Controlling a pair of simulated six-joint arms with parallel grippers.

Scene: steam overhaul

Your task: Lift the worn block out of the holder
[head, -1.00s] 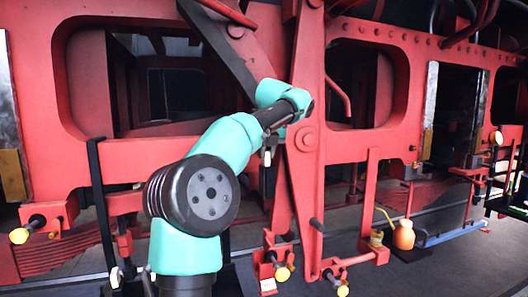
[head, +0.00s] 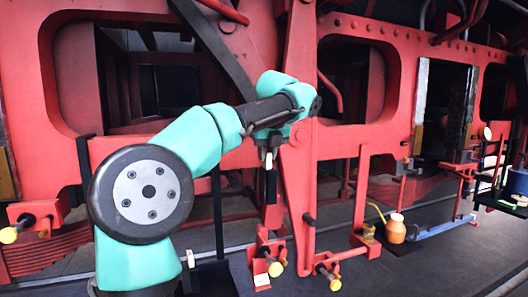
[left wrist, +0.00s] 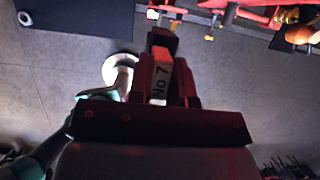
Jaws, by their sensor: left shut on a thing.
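My left gripper (left wrist: 166,88) is shut on a narrow block (left wrist: 162,78) with a pale face marked "No 7". The block lies between the two fingers in the left wrist view, with its dark end pointing away over the grey floor. I take it to be the worn block. In the head view my left gripper (head: 268,156) points down in front of the red frame, just left of the tall red lever (head: 299,165); the block is too small there to make out well. I cannot pick out the holder for certain. My right gripper is not in view.
The red locomotive frame (head: 345,148) fills the background. Yellow-tipped pins (head: 274,268) stick out low down, below my left gripper. An orange can (head: 395,231) stands at the right. A dark tray (head: 515,197) with items is at the far right. Grey floor lies open in front.

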